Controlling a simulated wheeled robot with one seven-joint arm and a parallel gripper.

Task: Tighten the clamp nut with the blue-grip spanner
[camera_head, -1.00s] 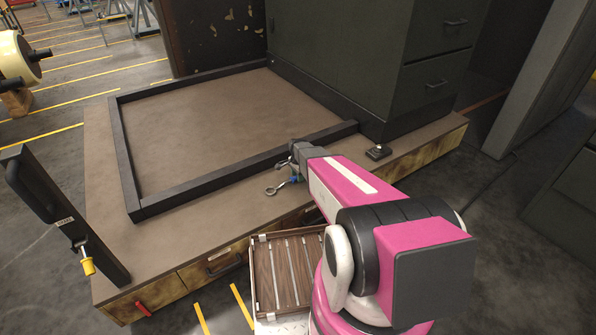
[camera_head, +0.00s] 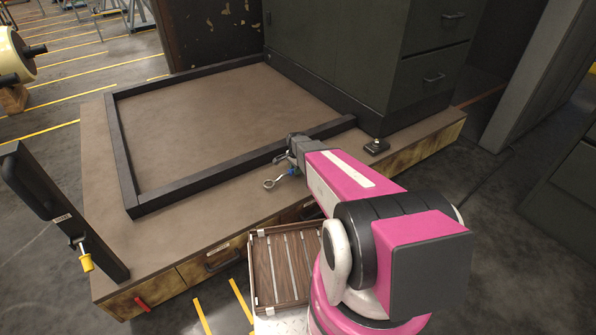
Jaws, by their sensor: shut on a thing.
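My gripper (camera_head: 294,160) is over the front strip of the bench, just in front of the dark frame bar. It is shut on the blue-grip spanner. A bit of the blue grip (camera_head: 291,171) shows below the jaws, and a pale metal ring end (camera_head: 269,184) sticks out to the lower left. The rest of the spanner is hidden by my gripper and arm. A small black clamp block (camera_head: 376,147) with an upright stud and what looks like a nut (camera_head: 377,141) stands to the right, apart from the spanner, near the cabinet's foot.
A dark raised frame (camera_head: 160,202) lies on the brown bench (camera_head: 105,240). A dark green cabinet (camera_head: 350,60) stands behind. A slatted wooden tray (camera_head: 262,290) is in front of the bench. A black post with a yellow-handled clamp (camera_head: 86,262) stands at the left.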

